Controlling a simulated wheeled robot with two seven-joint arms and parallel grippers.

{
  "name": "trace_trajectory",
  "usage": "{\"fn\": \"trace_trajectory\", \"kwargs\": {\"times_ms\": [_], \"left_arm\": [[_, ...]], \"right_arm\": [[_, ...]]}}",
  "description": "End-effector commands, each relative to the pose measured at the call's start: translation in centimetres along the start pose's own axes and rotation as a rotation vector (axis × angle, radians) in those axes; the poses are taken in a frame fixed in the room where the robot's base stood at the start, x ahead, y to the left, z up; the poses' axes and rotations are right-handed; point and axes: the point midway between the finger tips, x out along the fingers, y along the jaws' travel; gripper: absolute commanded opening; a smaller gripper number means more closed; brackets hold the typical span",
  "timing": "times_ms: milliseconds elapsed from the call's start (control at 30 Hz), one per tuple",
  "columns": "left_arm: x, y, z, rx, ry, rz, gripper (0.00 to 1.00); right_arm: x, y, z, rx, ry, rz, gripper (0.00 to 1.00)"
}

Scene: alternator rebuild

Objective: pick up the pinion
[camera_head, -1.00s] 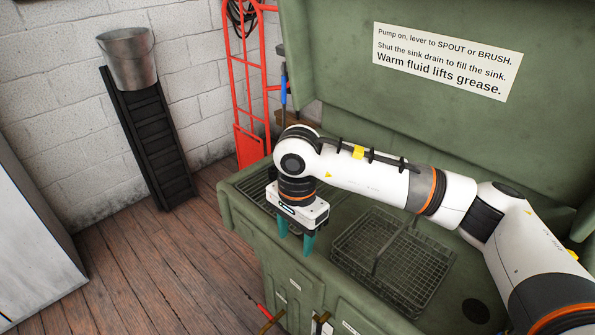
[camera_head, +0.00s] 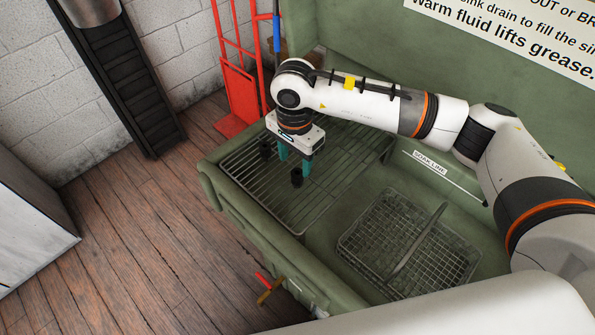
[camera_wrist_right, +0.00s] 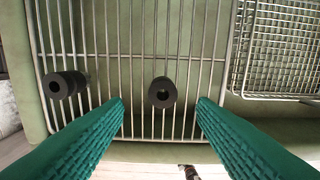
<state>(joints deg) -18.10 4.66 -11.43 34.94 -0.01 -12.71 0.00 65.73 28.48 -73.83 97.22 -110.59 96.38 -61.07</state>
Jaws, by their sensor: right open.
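Two dark, short hollow cylinders stand on the wire rack (camera_head: 325,195), and I cannot tell for sure which is the pinion. One cylinder (camera_wrist_right: 162,92) lies between and just beyond my right gripper's fingertips in the wrist view, and the hole in its top shows. The other cylinder (camera_wrist_right: 63,84) is to the left, outside the left finger. In the head view they show as a nearer cylinder (camera_head: 297,178) and a farther-left cylinder (camera_head: 265,150). My right gripper (camera_head: 294,158) is open and empty, pointing down above the rack. My left gripper is not in view.
A wire basket (camera_head: 350,240) with a handle sits in the green sink to the right of the rack. The green lid (camera_head: 350,40) stands up behind. A red hand truck (camera_head: 240,95) is behind the left end. Wooden floor (camera_head: 150,230) is open at left.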

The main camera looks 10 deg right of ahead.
Motion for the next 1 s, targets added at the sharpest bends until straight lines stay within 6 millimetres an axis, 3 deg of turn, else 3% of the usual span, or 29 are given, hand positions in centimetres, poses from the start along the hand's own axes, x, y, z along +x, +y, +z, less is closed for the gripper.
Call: {"fn": "trace_trajectory", "kwargs": {"times_ms": [167,400,600,800,833,1000], "left_arm": [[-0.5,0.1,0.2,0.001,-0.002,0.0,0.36],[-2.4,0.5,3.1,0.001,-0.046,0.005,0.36],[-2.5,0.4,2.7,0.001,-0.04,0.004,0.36],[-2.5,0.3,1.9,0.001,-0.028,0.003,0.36],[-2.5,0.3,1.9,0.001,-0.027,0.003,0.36],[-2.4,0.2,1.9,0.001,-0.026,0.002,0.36]], "right_arm": [[1.3,-0.1,-0.1,-0.002,0.001,-0.001,0.52],[4.3,-0.8,0.1,0.0,0.002,-0.004,0.52],[6.4,-0.7,0.1,0.0,0.0,0.0,0.52],[6.5,-0.6,0.1,-0.001,0.0,0.001,0.52],[6.5,-0.6,0.1,-0.001,0.0,0.001,0.5],[6.5,-0.6,0.1,-0.001,0.0,0.001,0.22]]}}
